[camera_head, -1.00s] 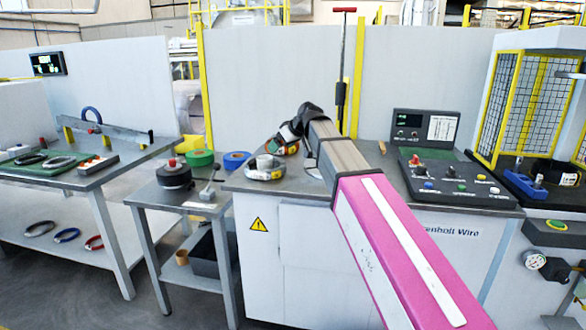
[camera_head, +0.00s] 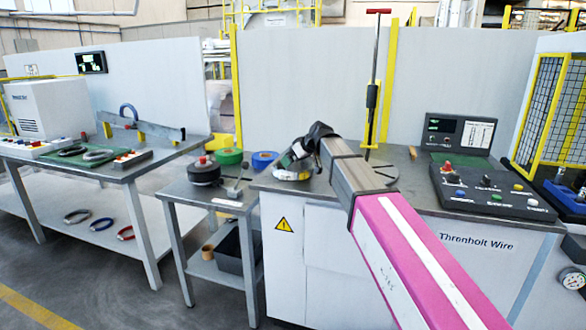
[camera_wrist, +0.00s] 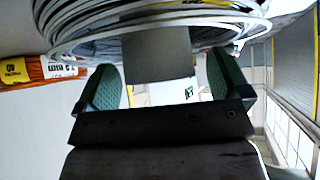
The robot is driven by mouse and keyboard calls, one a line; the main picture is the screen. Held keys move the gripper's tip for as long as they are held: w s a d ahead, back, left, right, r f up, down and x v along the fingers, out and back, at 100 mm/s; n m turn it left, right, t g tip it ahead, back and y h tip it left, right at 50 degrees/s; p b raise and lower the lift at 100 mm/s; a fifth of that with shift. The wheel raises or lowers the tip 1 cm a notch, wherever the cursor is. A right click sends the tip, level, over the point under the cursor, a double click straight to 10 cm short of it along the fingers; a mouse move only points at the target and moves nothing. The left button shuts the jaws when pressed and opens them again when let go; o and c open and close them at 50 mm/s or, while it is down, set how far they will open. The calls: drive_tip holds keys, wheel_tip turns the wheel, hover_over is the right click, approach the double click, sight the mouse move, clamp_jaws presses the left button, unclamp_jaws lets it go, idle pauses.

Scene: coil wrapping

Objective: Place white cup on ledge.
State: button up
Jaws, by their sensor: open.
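My gripper (camera_head: 297,158) is low over the left part of the machine's worktop (camera_head: 405,172), at a grey-white wire coil (camera_head: 291,175). In the wrist view, the two green-padded fingers of my gripper (camera_wrist: 158,88) are apart. Contact with the pads cannot be told. In the head view my gripper hides the cup. No part of the scene is clearly recognisable as the ledge.
An orange coil (camera_wrist: 50,70) is at the left in the wrist view. A control console (camera_head: 490,187) fills the worktop's right. A small side table (camera_head: 212,190) with green and blue spools stands left, then a long workbench (camera_head: 150,165). A red-topped upright rod (camera_head: 374,80) stands behind.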

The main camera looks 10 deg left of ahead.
drive_tip(key=shift+w+a+f, duration=0.25)
drive_tip(key=shift+a+f, duration=0.15)
drive_tip(key=shift+f, duration=0.05)
drive_tip(key=shift+c, duration=0.3)
drive_tip(key=c, duration=1)
drive_tip(key=shift+r, duration=0.1)
